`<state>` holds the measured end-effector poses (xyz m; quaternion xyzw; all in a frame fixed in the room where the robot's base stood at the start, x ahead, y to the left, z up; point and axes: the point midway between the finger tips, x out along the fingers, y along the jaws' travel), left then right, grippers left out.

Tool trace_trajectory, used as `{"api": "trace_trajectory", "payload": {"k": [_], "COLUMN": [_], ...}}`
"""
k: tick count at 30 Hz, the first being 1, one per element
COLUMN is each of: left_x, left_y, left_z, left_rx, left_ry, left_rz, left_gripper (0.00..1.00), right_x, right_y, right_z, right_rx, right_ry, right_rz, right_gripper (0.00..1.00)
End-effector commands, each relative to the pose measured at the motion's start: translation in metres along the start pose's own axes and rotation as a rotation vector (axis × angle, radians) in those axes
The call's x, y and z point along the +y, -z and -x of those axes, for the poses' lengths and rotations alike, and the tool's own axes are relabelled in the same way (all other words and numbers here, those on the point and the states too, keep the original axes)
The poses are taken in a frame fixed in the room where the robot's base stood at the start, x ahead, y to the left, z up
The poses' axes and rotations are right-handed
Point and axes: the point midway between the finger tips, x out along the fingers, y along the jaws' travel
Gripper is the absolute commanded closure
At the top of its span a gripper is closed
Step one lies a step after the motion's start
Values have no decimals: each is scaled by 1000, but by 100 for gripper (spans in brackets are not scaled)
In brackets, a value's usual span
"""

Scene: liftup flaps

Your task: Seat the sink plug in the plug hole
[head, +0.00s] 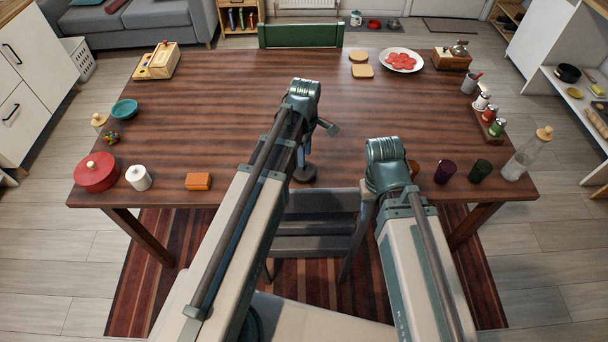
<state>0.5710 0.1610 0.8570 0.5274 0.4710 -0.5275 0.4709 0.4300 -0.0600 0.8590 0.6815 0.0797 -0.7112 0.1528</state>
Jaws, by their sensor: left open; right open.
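No sink, plug hole or clearly recognisable sink plug shows in the head view. My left arm reaches up over the middle of the wooden table (220,110). Part of my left gripper (326,128) shows beside that arm, above the tabletop; its jaws are open and I see nothing held. A small dark round object (304,174) with a bluish upright part is at the table's near edge, partly behind my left arm; I cannot tell what it is. My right arm ends over the near edge, right of centre, and hides its gripper.
An orange block (198,181), white jar (138,178) and red pot (97,172) stand at the near left. Dark cups (445,171) and a glass bottle (527,155) stand at the near right. A chair (315,222) is at the near edge. The table's centre-left is clear.

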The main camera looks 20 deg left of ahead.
Motion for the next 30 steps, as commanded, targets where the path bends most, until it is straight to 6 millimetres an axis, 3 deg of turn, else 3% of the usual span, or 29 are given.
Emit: {"api": "trace_trajectory", "payload": {"k": [5, 16, 25, 30], "left_x": [1, 2, 2, 2], "left_y": [1, 3, 3, 3], "left_z": [-8, -51, -51, -51], "left_rx": [0, 0, 0, 0], "left_ry": [0, 0, 0, 0], "left_rz": [0, 0, 0, 0], "left_gripper": [53, 53, 53, 82], "right_x": [-1, -5, -5, -5], "right_y": [0, 3, 3, 3], "right_z": [-8, -50, -51, -51], "right_rx": [0, 0, 0, 0], "right_ry": [0, 0, 0, 0], "right_rz": [0, 0, 0, 0], "right_gripper": [50, 50, 50, 50]}}
